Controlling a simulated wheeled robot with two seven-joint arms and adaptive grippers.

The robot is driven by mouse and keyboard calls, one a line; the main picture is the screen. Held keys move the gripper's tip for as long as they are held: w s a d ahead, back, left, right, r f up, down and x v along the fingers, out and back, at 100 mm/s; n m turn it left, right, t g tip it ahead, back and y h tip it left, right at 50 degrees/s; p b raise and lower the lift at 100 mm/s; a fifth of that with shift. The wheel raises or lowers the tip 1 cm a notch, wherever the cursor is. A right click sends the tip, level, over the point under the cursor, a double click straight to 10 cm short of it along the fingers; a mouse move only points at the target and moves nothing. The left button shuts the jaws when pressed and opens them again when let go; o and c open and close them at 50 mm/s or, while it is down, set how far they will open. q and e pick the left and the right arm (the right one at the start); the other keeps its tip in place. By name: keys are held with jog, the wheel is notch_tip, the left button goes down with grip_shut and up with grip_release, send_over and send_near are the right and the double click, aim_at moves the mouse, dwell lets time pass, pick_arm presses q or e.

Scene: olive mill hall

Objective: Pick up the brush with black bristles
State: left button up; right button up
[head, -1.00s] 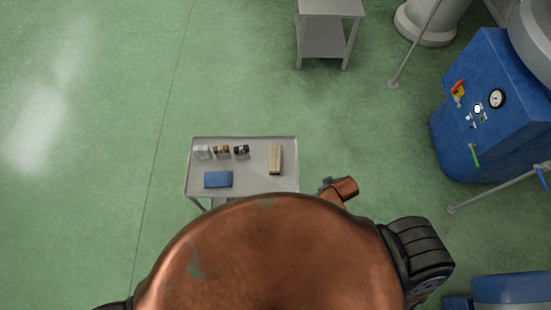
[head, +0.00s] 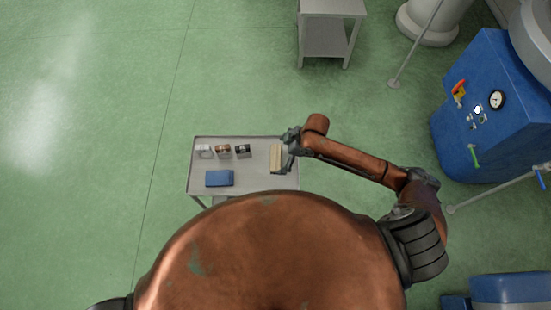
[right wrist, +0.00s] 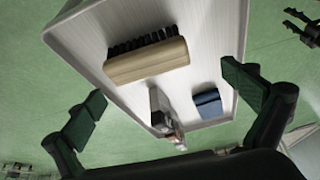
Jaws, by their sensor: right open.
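The brush (head: 276,158) lies near the right end of the small grey table. In the right wrist view the brush (right wrist: 147,62) shows a pale wooden back and a row of black bristles along one long side. My right gripper (head: 289,147) is above the table's right end, partly over the brush in the head view. In the right wrist view its two fingers (right wrist: 165,87) are wide apart with nothing between them; the brush is beyond them, untouched. A dark pronged part (right wrist: 302,25) at that view's right edge may be my left gripper, too small to judge.
The grey table (head: 258,183) also holds a blue block or cloth (head: 219,178) and three small items, including a brown one (head: 222,151) and a black one (head: 242,151). A blue machine (head: 485,120) stands to the right. Green floor lies open to the left.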

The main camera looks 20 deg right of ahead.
aim_at(276, 156)
jog(key=shift+n, duration=0.4)
jog(key=w+f, duration=0.1)
jog(key=f, duration=0.1)
jog(key=a+f, duration=0.1)
jog(key=f, duration=0.1)
jog(key=w+f, duration=0.1)
jog(key=f, duration=0.1)
jog(key=shift+w+a+f, duration=0.1)
jog(key=shift+w+a, duration=0.15)
jog(key=shift+w, duration=0.1)
jog(key=c, duration=0.9)
